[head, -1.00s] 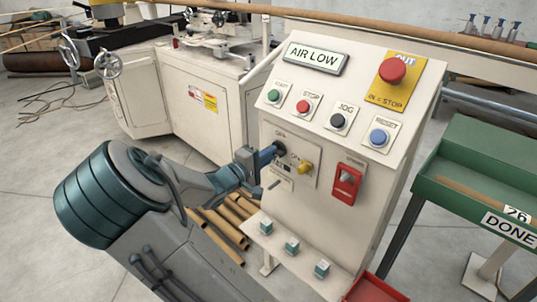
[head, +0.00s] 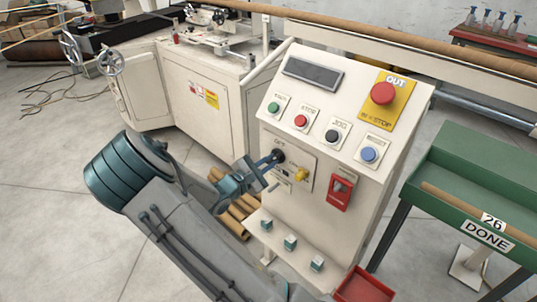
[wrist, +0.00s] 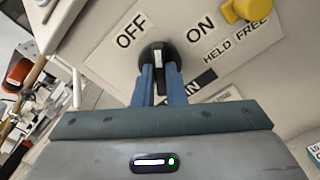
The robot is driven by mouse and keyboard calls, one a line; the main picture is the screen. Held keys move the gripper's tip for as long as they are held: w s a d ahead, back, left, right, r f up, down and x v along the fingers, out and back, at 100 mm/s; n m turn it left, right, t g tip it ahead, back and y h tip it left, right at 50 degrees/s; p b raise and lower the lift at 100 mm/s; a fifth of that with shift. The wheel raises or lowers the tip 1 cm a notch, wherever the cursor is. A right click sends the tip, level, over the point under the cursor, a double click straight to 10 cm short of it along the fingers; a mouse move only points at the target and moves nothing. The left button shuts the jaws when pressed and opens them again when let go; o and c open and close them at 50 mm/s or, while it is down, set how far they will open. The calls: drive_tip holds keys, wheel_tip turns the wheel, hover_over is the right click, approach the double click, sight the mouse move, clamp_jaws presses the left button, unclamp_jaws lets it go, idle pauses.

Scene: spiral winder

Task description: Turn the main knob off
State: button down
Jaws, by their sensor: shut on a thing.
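The main knob (wrist: 157,52) is a round black rotary switch with a white mark, set on a plate between the words OFF and ON in the wrist view. Its mark points up in that view, between the two words. In the head view the knob (head: 279,155) sits on the sloping control panel's front face. My gripper (wrist: 160,78) is shut on the knob, its two blue fingers on either side of its grip. In the head view my gripper (head: 268,162) reaches it from the left. The fingers hide part of the knob and the MAIN label.
A yellow knob (head: 301,174) is close to the right, with a red switch (head: 340,192) beyond. The display (head: 313,73) above is dark. Several buttons and a red emergency stop (head: 383,93) are higher up. A green table (head: 480,170) stands right.

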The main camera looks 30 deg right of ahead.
drive_tip(key=n+p, duration=0.3)
drive_tip(key=shift+r+n+p, duration=0.25)
drive_tip(key=shift+n+p, duration=0.05)
drive_tip(key=shift+f+n+p, duration=0.2)
drive_tip(key=shift+n+p, duration=1.35)
drive_tip(key=shift+n, duration=0.25)
drive_tip(key=shift+f, duration=0.1)
drive_tip(key=c, duration=1.5)
unclamp_jaws()
drive_tip(key=v, duration=1.4)
drive_tip(key=shift+d, duration=0.1)
